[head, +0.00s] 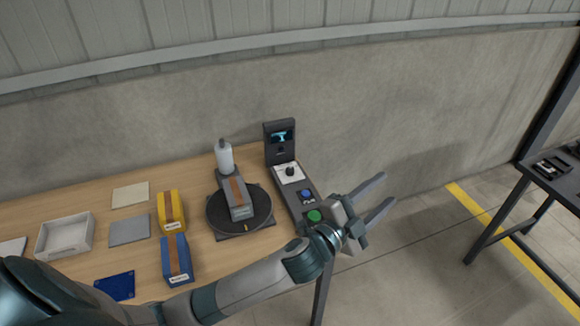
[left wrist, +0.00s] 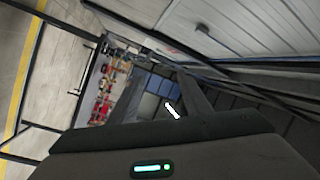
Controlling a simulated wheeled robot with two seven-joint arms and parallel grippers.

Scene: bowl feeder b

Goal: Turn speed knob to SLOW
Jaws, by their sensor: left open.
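The speed knob (head: 290,171) is a small black knob on a white plate of the dark control panel (head: 301,212), in the head view. Its pointer direction and the SLOW mark are too small to read. Below it on the panel are a blue button (head: 306,194) and a green button (head: 314,216). My left gripper (head: 382,198) is open and empty, past the panel's right side and over the floor, fingers pointing right, away from the knob. In the left wrist view its fingers (left wrist: 160,100) spread with nothing between them. My right gripper is not in view.
A lit screen (head: 282,136) stands behind the knob. A dark table (head: 552,170) stands far right.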

